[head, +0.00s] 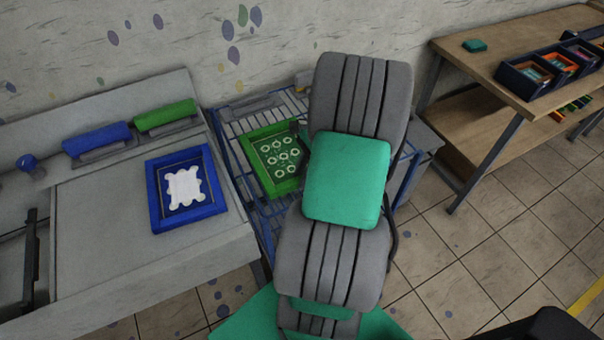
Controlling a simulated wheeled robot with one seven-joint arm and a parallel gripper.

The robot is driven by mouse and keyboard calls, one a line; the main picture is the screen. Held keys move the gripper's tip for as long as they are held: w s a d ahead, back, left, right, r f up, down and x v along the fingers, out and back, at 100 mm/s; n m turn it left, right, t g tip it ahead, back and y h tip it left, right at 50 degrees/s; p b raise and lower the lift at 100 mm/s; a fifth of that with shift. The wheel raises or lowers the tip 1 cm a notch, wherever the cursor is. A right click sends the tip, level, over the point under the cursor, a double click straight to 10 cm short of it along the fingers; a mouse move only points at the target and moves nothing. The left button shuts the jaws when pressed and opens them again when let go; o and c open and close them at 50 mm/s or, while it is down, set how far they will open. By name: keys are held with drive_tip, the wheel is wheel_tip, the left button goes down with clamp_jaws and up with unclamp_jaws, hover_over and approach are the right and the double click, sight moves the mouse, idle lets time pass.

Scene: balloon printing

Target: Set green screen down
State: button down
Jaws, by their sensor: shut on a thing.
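The green screen (248,164) is a green square frame with a dark green centre and several pale ring shapes. It shows at the blue wire rack, left of my grey and teal arm. My gripper is mostly hidden behind my arm; a dark part of it (303,138) shows at the screen's right edge, shut on the screen. The screen's right side is partly covered. I cannot tell whether the screen touches the rack or hangs just above it.
The blue rack (228,115) has wire shelves. Left of it, a grey bench (100,245) bears a blue screen (152,195), a blue roller (96,140) and a green roller (165,116). A wooden table (500,75) with dark bins (530,78) stands at the right.

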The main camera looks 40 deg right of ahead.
drive_tip(key=shift+f, duration=0.1)
drive_tip(key=c, duration=1.2)
unclamp_jaws()
drive_tip(key=shift+c, duration=0.2)
drive_tip(key=p+v, duration=0.1)
drive_tip(key=v, duration=1.1)
drive_tip(key=w+a+r+n+h, duration=0.1)
drive_tip(key=w+a+r+n, duration=0.15)
drive_tip(key=a+n, duration=0.35)
drive_tip(key=w+a+r+n+h, duration=0.1)
drive_tip(key=w+a+r+n, duration=0.2)
drive_tip(key=a, duration=0.6)
drive_tip(key=s+a+n+t+h, duration=0.2)
drive_tip(key=s+a+n, duration=0.2)
drive_tip(key=a+n, duration=0.8)
drive_tip(key=shift+a+r+t, duration=0.25)
drive_tip(key=shift+r+t, duration=0.15)
drive_tip(key=shift+r, duration=0.05)
